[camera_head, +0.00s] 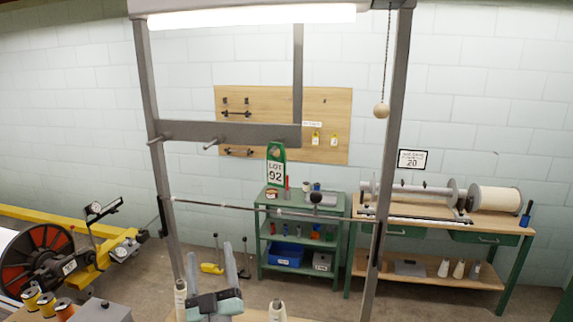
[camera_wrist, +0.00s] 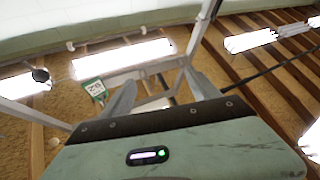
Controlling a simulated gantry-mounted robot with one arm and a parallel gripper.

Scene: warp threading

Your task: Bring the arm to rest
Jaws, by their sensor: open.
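My gripper (camera_head: 210,252) is low at the front, left of centre in the head view, with its two grey fingers pointing up and spread apart. That view looks up at the ceiling and bright lamps (camera_wrist: 122,58). In the head view the gripper is in front of the metal frame (camera_head: 155,130) and its thin horizontal rod (camera_head: 235,207). I cannot tell the exact distance to them.
White cones (camera_head: 277,311) stand close to the gripper on both sides. A green shelf cart (camera_head: 303,243) and a workbench (camera_head: 440,222) with spools stand behind. A yellow machine with a large reel (camera_head: 38,262) is at the left. A wooden ball (camera_head: 381,110) hangs from a chain.

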